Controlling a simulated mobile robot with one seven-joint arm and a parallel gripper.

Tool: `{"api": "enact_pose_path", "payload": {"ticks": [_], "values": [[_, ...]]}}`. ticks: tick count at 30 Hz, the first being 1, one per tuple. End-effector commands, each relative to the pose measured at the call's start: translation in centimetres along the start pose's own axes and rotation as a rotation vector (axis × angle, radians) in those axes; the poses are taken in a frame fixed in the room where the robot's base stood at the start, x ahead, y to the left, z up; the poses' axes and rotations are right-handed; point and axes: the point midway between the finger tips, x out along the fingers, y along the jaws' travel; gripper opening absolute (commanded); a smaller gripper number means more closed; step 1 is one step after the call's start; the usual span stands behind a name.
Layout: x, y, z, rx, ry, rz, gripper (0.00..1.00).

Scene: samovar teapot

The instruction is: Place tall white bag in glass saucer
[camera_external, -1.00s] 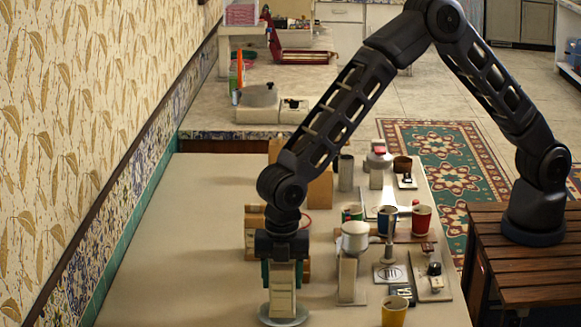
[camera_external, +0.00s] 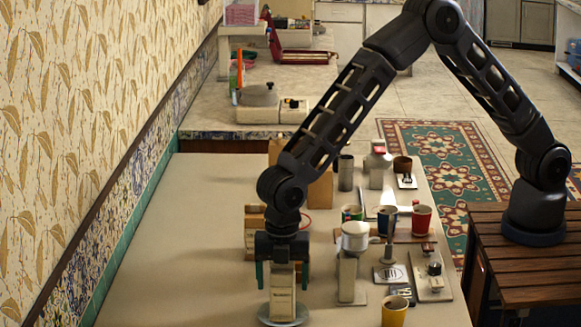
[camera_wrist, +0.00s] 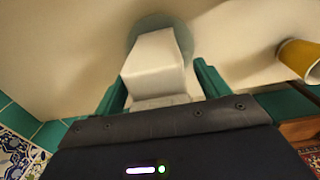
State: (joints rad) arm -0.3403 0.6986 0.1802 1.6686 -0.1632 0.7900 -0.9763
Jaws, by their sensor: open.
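The tall white bag (camera_external: 282,293) stands upright on the glass saucer (camera_external: 266,321) at the front of the table. In the wrist view the bag (camera_wrist: 155,60) is between my fingers, and the round glass saucer (camera_wrist: 183,35) shows behind it. My gripper (camera_external: 283,279) is above and around the top of the bag, pointing down. Its two green fingers are spread, with a visible gap beside the bag on each side. It also shows open in the wrist view (camera_wrist: 160,88).
A white-topped grinder (camera_external: 354,238) stands just right of the bag. A yellow cup (camera_external: 395,312) is at the front right. The table's left side is clear.

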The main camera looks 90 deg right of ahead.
Motion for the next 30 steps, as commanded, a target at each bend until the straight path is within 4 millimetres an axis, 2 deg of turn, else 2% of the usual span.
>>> {"api": "enact_pose_path", "payload": {"ticks": [18,24,30], "values": [[-10.6,0.0,0.0,0.001,0.001,0.002,0.74],[-12.4,0.0,0.0,0.001,0.001,0.001,0.74],[-12.8,0.0,0.0,0.001,0.0,0.0,0.74]]}}
